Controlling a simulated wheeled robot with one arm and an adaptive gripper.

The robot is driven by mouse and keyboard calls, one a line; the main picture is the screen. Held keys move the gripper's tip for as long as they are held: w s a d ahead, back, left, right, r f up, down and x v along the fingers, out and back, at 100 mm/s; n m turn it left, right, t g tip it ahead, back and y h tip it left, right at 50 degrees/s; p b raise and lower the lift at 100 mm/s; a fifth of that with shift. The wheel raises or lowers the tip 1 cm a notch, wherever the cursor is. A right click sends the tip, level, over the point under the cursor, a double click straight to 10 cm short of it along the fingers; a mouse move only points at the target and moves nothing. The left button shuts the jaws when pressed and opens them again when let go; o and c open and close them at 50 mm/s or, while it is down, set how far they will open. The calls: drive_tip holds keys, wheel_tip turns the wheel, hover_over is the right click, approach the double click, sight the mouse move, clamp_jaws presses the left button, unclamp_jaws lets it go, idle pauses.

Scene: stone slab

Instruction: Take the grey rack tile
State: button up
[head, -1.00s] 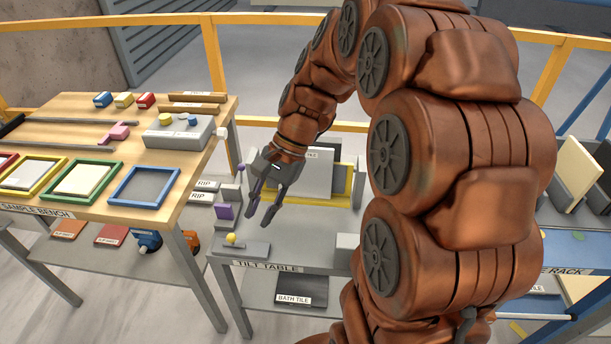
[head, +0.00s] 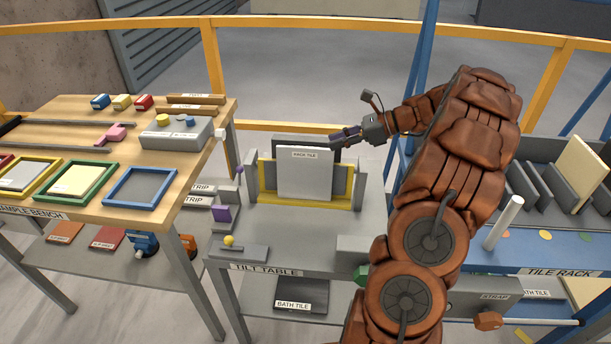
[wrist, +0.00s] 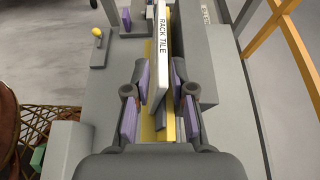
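The grey rack tile (head: 305,178) is a pale, upright slab labelled RACK TILE, standing against the yellow frame (head: 265,178) of the tilt table (head: 310,238). My gripper (head: 338,137) is at the tile's upper right edge in the head view. In the wrist view the tile (wrist: 161,40) runs edge-on between my gripper's (wrist: 160,76) two purple-padded fingers. The fingers are open, with a gap showing on both sides of the tile. Contact lower down cannot be told.
A dark grey block (wrist: 202,75) stands close beside the right finger. A yellow knob (head: 229,240) and a purple piece (head: 220,213) are on the table's left. The sample bench (head: 95,165) is at left, the tile rack (head: 545,255) with several slabs at right.

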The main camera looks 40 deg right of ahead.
sight(309, 148)
drive_tip(key=shift+w+a+f, duration=0.1)
drive_tip(key=shift+w+f, duration=0.15)
drive_tip(key=shift+w, duration=0.05)
drive_tip(key=shift+r+p+x, duration=0.15)
drive_tip(key=shift+p+x, duration=0.15)
drive_tip(key=shift+x, duration=1.45)
drive_tip(key=shift+r+p+x, duration=0.15)
drive_tip(key=shift+p+x, duration=0.15)
drive_tip(key=shift+x, duration=1.45)
drive_tip(key=shift+a, duration=0.1)
clamp_jaws()
